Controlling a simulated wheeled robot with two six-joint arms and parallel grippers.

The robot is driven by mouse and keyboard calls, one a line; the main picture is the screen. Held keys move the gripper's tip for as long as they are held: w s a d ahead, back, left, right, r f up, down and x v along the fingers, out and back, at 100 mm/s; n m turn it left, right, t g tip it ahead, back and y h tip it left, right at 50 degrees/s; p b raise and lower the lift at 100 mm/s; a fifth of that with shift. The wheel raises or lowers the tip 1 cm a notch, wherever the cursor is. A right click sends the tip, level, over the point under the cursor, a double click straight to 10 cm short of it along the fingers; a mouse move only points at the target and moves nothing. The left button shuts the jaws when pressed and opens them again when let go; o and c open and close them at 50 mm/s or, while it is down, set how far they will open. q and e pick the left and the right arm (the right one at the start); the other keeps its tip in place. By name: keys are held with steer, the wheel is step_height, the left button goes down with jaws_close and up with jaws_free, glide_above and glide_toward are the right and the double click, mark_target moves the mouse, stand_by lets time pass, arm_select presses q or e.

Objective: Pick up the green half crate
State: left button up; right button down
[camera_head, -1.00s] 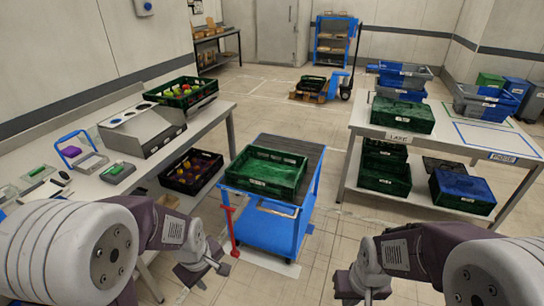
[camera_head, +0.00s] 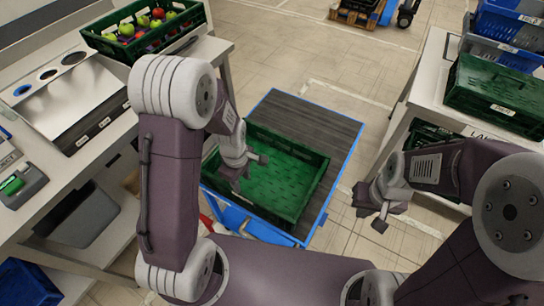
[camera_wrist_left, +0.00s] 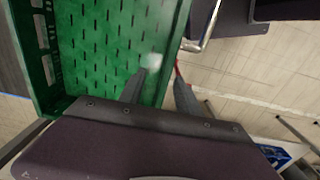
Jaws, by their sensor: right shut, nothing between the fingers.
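The green half crate (camera_head: 292,178) is empty and sits on the dark top of a blue cart (camera_head: 318,118) in the head view. My left gripper (camera_head: 248,175) is at the crate's left side, with its fingers apart. In the left wrist view, the fingers (camera_wrist_left: 160,72) point at the crate's side wall, one over the inside of the crate (camera_wrist_left: 98,40) and the other over the outside. I cannot tell how deep they reach. My right gripper (camera_head: 377,211) is shut and empty, right of the cart and apart from the crate.
A table on the left bears a green crate of fruit (camera_head: 112,44) and a grey sloped box (camera_head: 80,95). A table on the right bears a closed green crate (camera_head: 490,92) and blue crates (camera_head: 510,25). Open floor (camera_head: 290,50) lies beyond the cart.

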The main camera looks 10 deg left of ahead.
mark_target(244, 199)
arm_select(q)
steer(key=shift+s+f, duration=0.25)
steer(key=shift+f, duration=0.25)
steer(key=shift+s+f, duration=0.25)
steer(key=shift+f, duration=0.2)
steer(key=shift+s+f+b, duration=0.35)
steer(key=shift+s+b, duration=0.05)
steer(key=shift+s, duration=0.1)
steer(key=f, duration=0.2)
steer(key=shift+w+f, duration=0.25)
steer(key=shift+f, duration=0.1)
steer(key=shift+w+f, duration=0.15)
steer(key=shift+f, duration=0.05)
steer(key=f, duration=0.1)
steer(key=f+b, duration=0.1)
steer(key=f, duration=0.2)
steer(key=shift+s+d+f+b, duration=0.15)
steer(key=shift+s+b, duration=0.1)
steer(key=shift+b, duration=0.1)
steer(key=shift+w+f, duration=0.15)
steer(key=shift+f, duration=0.25)
steer(key=shift+r, duration=0.1)
steer(key=shift+c, duration=1.2)
jaws_close()
arm_select(e)
steer(key=f, duration=0.1)
steer(key=s+f, duration=0.1)
steer(key=f, duration=0.1)
